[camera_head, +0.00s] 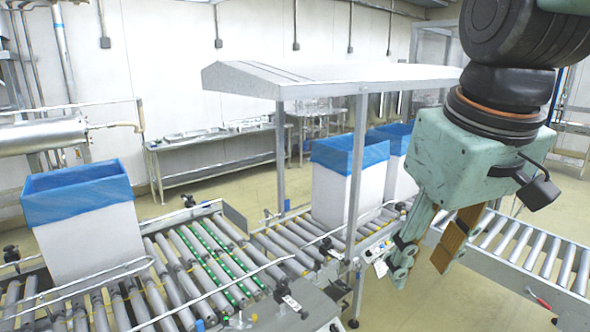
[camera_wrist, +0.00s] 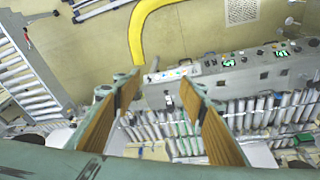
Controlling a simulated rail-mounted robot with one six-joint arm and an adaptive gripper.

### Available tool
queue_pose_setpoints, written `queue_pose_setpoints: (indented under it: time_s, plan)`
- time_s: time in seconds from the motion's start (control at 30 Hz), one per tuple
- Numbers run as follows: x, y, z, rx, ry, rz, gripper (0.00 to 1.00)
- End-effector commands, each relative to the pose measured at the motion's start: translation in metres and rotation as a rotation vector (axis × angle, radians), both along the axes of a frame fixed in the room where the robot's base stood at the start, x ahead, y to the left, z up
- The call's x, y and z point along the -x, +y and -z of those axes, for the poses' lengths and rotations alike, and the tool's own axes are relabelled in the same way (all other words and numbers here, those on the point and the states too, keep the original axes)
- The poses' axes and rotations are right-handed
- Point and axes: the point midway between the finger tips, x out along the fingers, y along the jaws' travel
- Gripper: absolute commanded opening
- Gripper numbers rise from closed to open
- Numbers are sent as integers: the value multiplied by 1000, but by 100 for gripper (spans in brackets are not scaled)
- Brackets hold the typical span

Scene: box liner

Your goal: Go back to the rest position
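My gripper (camera_head: 420,248) hangs in the air at the right of the head view, above the roller conveyor. In the wrist view its two wooden-faced fingers (camera_wrist: 165,95) stand apart, with nothing between them. The gripper is open and empty. It touches no box.
A box with a blue liner (camera_head: 90,240) stands on the left roller conveyor (camera_head: 185,265). Another lined box (camera_head: 333,190) stands under a grey canopy (camera_head: 330,78), with one more behind it (camera_head: 398,175). A control panel (camera_wrist: 230,65) and a yellow floor marking (camera_wrist: 137,35) show in the wrist view.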

Motion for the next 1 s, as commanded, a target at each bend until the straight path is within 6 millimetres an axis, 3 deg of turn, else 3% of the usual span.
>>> queue_pose_setpoints:
  time_s: [0.6,0.8,1.0]
  plan:
    - [104,-17,21,-55,-49,214,39]
    - [124,-19,28,-69,-59,259,39]
    - [131,-20,31,-73,-61,275,39]
